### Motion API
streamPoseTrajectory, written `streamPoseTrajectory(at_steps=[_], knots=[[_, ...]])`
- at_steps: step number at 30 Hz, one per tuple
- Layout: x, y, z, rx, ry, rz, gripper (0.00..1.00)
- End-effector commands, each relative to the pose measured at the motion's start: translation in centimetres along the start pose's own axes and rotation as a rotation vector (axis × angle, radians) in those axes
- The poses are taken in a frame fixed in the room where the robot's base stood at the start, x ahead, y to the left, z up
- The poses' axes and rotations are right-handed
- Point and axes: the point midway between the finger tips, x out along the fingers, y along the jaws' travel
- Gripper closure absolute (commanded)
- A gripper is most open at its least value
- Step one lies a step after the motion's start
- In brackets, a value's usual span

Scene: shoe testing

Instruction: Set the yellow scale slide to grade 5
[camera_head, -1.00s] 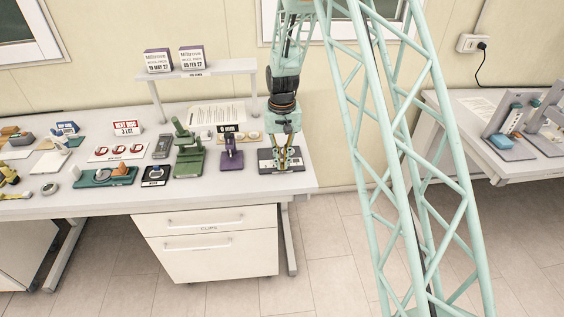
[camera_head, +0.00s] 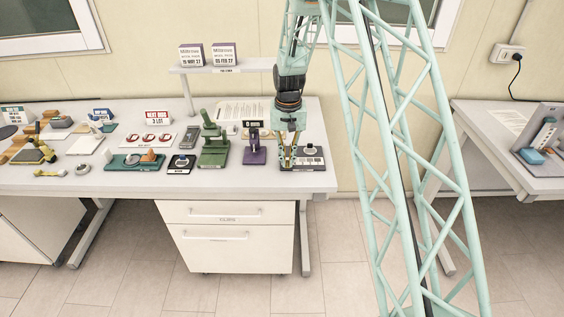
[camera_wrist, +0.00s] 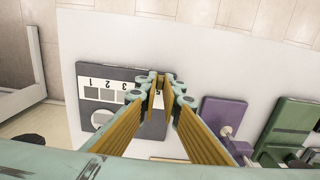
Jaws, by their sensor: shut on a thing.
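The grey scale panel (camera_head: 318,167) lies at the right end of the long table, with a row of grade squares along its front. In the wrist view the panel (camera_wrist: 93,75) shows grades 1, 2 and 3 upside down, and part of a 5 beside my fingertips. My gripper (camera_head: 287,163) points down at the panel's left end. In the wrist view my gripper (camera_wrist: 160,84) is shut at the grade 5 end, and its ochre fingers cover grade 4 and part of 5. The yellow slide is not distinct; it appears hidden between the fingertips.
A pale round disc (camera_head: 309,149) sits on the panel behind the scale. A purple stand (camera_head: 255,152) and a green press (camera_head: 213,148) stand close to the left. The table's right edge is just beyond the panel.

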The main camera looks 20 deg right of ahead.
Motion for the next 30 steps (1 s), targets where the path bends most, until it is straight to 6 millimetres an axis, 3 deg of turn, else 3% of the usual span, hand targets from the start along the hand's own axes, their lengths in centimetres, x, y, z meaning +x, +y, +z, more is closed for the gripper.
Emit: streamPoseTrajectory(at_steps=[9,10,15,30], knots=[[-0.08,-0.26,-0.12,0.003,0.002,-0.003,1.00],[-0.08,-0.27,-0.12,0.003,0.002,-0.003,0.93],[-0.06,-0.22,-0.10,0.003,0.002,-0.002,0.80],[-0.63,-0.10,-0.08,0.003,0.001,-0.002,0.80]])
